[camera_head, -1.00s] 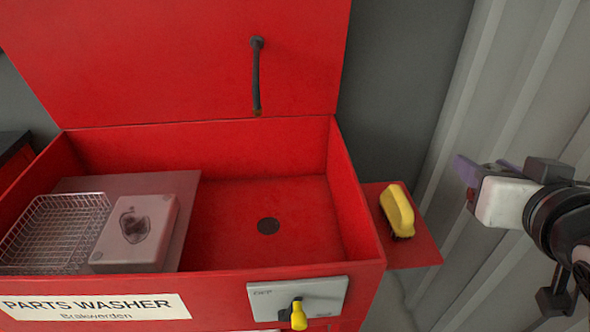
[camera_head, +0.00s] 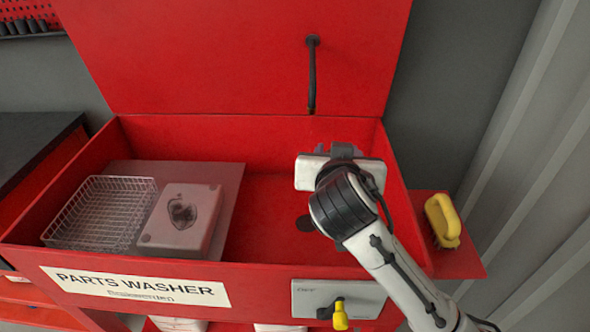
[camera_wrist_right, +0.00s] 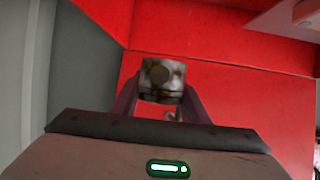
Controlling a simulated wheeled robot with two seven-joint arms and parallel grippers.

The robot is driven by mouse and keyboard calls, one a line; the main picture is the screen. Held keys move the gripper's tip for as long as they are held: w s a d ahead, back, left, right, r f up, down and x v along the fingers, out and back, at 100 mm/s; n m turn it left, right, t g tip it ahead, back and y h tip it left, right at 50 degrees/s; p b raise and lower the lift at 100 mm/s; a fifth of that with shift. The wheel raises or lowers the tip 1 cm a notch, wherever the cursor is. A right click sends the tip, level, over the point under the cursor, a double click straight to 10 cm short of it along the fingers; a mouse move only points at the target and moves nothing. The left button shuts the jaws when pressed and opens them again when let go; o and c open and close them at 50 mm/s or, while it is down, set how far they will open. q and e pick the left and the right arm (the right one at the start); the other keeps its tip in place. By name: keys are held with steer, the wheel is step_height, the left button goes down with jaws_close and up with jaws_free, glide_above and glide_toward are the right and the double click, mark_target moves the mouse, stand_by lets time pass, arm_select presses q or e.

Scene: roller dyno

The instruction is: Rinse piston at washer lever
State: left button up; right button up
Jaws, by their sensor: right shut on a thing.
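A dirty metallic piston (camera_wrist_right: 162,80) shows in the right wrist view between the fingers of my right gripper (camera_wrist_right: 160,98), which is shut on it. In the head view my right gripper (camera_head: 338,152) is over the right part of the red parts washer basin (camera_head: 268,212); its own wrist hides the piston there. The washer lever with its yellow handle (camera_head: 340,314) is on a grey plate (camera_head: 312,297) on the washer's front. A dark spout (camera_head: 312,75) hangs from the raised lid. My left gripper is not in view.
A yellow brush (camera_head: 443,220) lies on the red side shelf (camera_head: 468,264). A grey ribbed wall is at the right.

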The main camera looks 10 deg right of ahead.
steer(key=w+a+f+m+g+h, duration=0.1)
steer(key=w+a+f+m+h, duration=0.1)
steer(key=a+f, duration=0.35)
steer(key=w+d+f+b, duration=0.1)
steer(key=w+d+b, duration=0.1)
steer(key=w, duration=0.4)
steer(key=w+d+f+b, duration=0.1)
steer(key=w+d+b, duration=0.2)
steer(key=w, duration=0.3)
steer(key=shift+w+m+h+b, duration=0.15)
steer(key=shift+m+h+b, duration=0.15)
steer(key=shift+b, duration=0.1)
steer(key=shift+d+f, duration=0.1)
stand_by(0.5)
steer(key=shift+d, duration=0.15)
steer(key=shift+s+d+p, duration=0.25)
steer(key=shift+d+p, duration=0.1)
steer(key=shift+d, duration=0.05)
